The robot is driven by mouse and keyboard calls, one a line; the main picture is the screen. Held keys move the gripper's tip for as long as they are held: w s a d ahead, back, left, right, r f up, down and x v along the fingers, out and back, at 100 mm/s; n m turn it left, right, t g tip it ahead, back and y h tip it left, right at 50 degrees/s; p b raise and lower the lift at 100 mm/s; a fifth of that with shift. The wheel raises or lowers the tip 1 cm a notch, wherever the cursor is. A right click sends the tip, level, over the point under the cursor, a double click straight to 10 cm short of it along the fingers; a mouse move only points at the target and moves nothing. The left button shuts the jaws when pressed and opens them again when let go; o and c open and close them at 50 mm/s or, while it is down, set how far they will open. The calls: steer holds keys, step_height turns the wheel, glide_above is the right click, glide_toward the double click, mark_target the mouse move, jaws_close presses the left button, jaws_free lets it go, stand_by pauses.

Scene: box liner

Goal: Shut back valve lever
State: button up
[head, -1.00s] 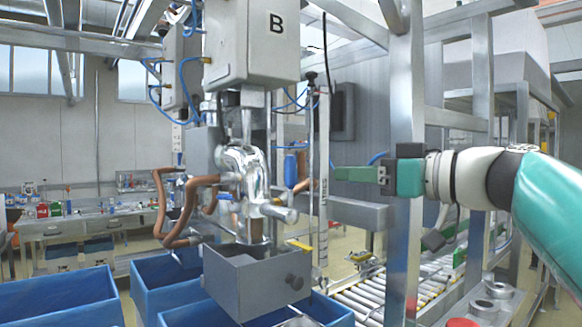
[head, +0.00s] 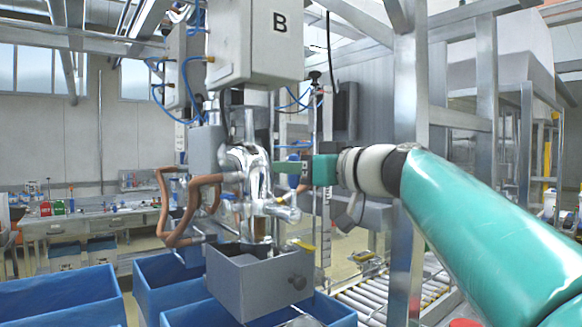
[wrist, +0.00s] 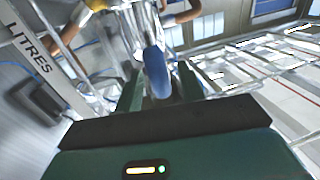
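The valve lever with the blue handle shows in the wrist view (wrist: 158,74), just ahead of my gripper (wrist: 160,90) and between its two green fingers. The fingers stand apart, with a visible gap on both sides of the handle. In the head view my gripper (head: 290,168) reaches in from the right, beside the shiny metal valve body (head: 257,180). I cannot tell whether either finger touches the handle.
A large grey box marked B (head: 250,45) hangs above the valve. Brown hoses (head: 168,205) run on the left. A grey metal box (head: 255,285) sits below, among blue crates (head: 60,298). A steel post (head: 408,150) stands close to my arm, with a roller conveyor (head: 365,300) behind.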

steer(key=shift+w+a, duration=0.2)
jaws_close()
steer(key=shift+a, duration=0.1)
